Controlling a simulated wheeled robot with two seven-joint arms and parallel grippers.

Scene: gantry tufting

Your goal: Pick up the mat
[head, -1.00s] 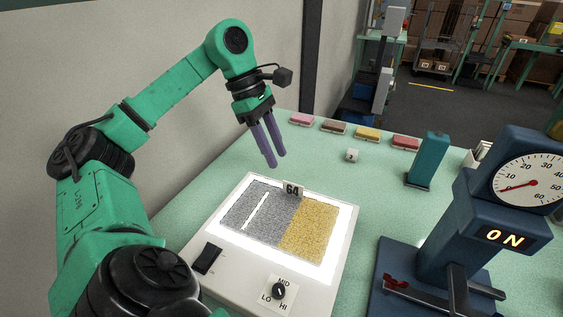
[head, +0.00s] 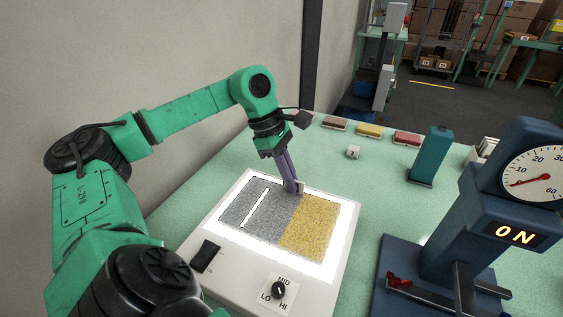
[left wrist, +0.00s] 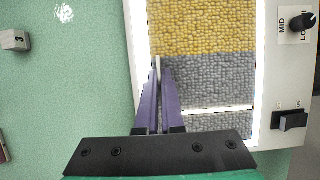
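The mat (head: 262,228) lies flat on a lit light box (head: 225,262). It has a grey part with a white bar-shaped gap and a yellow part. It also shows in the left wrist view (left wrist: 210,75). A small pale upright tag (left wrist: 158,66) stands at the mat's far edge, near where grey meets yellow. My left gripper (head: 293,187) reaches down to that edge. Its two purple fingers are close together, one on each side of the tag, and look shut on it. The fingers hide most of the tag's face in the head view. My right gripper is not in view.
A blue machine (head: 450,230) with a dial and a lit ON sign stands at the right. A teal block (head: 430,157), a small white cube (head: 353,152) and several coloured pads (head: 369,131) stand at the back. The green table is clear between them.

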